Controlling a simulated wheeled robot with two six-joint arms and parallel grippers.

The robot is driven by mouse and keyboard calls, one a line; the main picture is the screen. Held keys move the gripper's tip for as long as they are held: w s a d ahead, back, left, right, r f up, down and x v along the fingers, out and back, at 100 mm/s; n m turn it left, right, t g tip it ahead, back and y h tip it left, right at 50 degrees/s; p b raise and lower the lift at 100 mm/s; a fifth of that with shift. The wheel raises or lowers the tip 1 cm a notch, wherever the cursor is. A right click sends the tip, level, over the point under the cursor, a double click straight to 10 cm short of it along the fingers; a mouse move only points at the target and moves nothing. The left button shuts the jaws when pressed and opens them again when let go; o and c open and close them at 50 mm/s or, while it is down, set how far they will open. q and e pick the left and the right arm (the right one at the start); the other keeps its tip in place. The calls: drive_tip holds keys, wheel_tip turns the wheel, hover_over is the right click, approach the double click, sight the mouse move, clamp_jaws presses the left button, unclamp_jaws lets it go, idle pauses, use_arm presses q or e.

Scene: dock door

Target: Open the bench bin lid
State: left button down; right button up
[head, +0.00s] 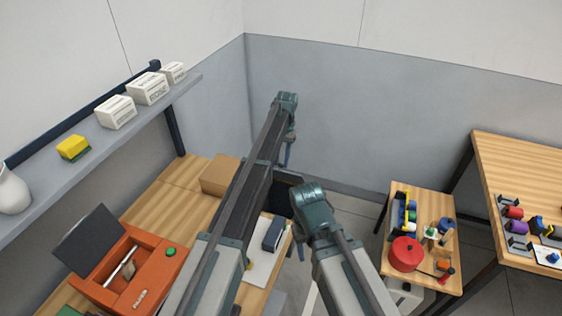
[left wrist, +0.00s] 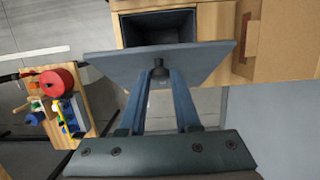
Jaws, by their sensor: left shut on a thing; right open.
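In the left wrist view, my left gripper (left wrist: 159,76) is shut on the dark knob of a flat blue-grey lid (left wrist: 205,62). The lid is tilted away from the dark, open bin (left wrist: 158,27) set in the wooden bench, and the bin's hollow inside shows past the lid's edge. In the head view, my left gripper (head: 288,155) hangs below the far end of its arm, and the dark lid (head: 288,179) shows partly between my two arms. My right gripper (head: 300,250) is lower, open, mostly hidden under its own arm.
An orange box (head: 150,268) with a raised dark panel stands on the bench (head: 165,205), near a cardboard box (head: 220,175). A shelf (head: 60,180) with white boxes hangs above. A small table (head: 440,275) with a red pot (head: 406,254) stands right.

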use_arm(q)
drive_tip(key=c, duration=0.6)
unclamp_jaws()
drive_tip(key=p+v, duration=1.3)
drive_tip(key=shift+w+r, duration=0.2)
drive_tip(key=shift+r, duration=0.15)
drive_tip(key=shift+c, duration=0.4)
